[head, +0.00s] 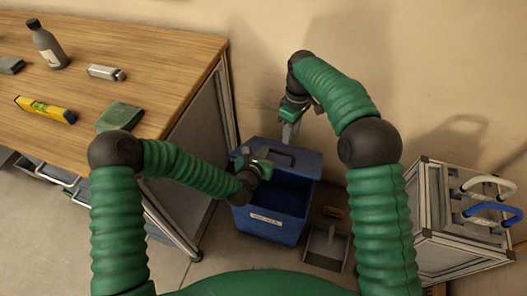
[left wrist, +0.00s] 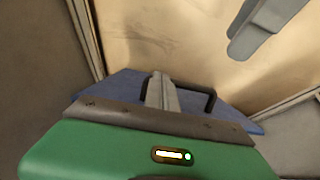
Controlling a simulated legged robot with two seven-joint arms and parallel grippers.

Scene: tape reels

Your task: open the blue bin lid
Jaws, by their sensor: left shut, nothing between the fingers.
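The blue bin (head: 266,225) stands on the floor with a white label on its front. Its lid (head: 305,161) is raised at the back, and the dark inside of the bin shows. The lid, with its dark handle, also shows in the left wrist view (left wrist: 128,88). My left gripper (left wrist: 162,92) is shut and empty, its fingertips in front of the handle; whether they touch the lid I cannot tell. In the head view my left gripper (head: 264,164) is over the bin's left part. My right gripper (head: 288,133) is above the lid's back edge, its fingers seemingly together and empty.
A wooden workbench (head: 150,55) stands close on the left, with a bottle (head: 47,45), a yellow level (head: 45,109) and a green cloth (head: 120,117). A dustpan (head: 327,246) lies right of the bin. A metal-framed cart (head: 455,240) stands further right. The wall is close behind.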

